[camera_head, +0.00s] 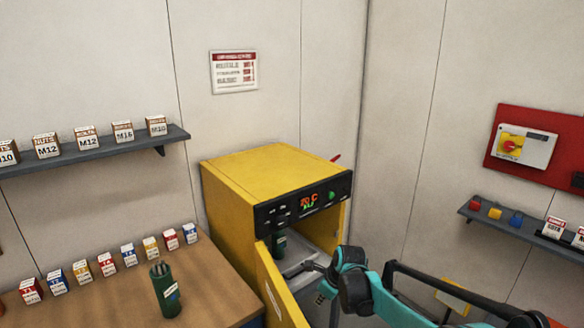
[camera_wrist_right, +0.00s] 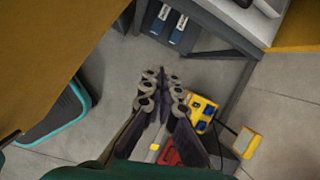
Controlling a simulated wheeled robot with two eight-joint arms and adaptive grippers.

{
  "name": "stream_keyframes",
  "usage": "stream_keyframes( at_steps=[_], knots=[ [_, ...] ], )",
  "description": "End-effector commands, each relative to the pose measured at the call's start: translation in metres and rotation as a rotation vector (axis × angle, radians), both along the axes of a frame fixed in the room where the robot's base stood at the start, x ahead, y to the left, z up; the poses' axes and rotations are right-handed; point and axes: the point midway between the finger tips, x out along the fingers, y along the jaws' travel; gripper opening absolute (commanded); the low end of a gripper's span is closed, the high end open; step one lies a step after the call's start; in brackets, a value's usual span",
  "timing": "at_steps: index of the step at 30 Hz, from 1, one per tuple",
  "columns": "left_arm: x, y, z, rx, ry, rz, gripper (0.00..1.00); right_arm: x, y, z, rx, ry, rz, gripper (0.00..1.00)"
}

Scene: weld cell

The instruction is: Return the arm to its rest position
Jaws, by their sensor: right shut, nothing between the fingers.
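My right arm (camera_head: 380,294), teal and black, comes in from the lower right. Its gripper (camera_head: 322,294) is in front of the yellow oven's opening, beside the open door, and is partly hidden by the arm. In the right wrist view the gripper (camera_wrist_right: 163,92) has its fingers together with nothing between them, above the grey floor. My left gripper is not in view.
The yellow oven (camera_head: 262,170) has its door (camera_head: 279,288) open, with a green canister (camera_head: 279,243) inside. In the wrist view a yellow box (camera_wrist_right: 203,110) is on the floor.

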Motion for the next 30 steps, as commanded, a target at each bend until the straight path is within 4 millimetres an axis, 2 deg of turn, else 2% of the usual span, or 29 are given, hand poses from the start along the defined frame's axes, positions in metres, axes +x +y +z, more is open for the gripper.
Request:
stream_keyframes(
  at_steps=[8,11,15,18,24,27,30],
  knots=[
    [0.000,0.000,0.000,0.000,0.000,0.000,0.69,-0.045,-0.018,0.044,-0.146,-0.110,0.298,0.00],
    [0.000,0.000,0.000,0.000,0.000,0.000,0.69,-0.073,-0.028,0.064,-0.234,-0.165,0.466,0.00],
    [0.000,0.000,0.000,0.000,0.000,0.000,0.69,-0.125,-0.044,0.088,-0.407,-0.255,0.773,0.00],
    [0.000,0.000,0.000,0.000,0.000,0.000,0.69,-0.164,-0.055,0.098,-0.542,-0.308,1.000,0.00],
    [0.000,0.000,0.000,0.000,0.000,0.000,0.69,-0.238,-0.074,0.097,-0.823,-0.378,1.453,0.00],
    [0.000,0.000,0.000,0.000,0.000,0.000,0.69,-0.267,-0.081,0.089,-0.948,-0.390,1.650,0.00],
    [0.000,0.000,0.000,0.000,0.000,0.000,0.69,-0.287,-0.086,0.081,-1.044,-0.392,1.801,0.00]
  ],
)
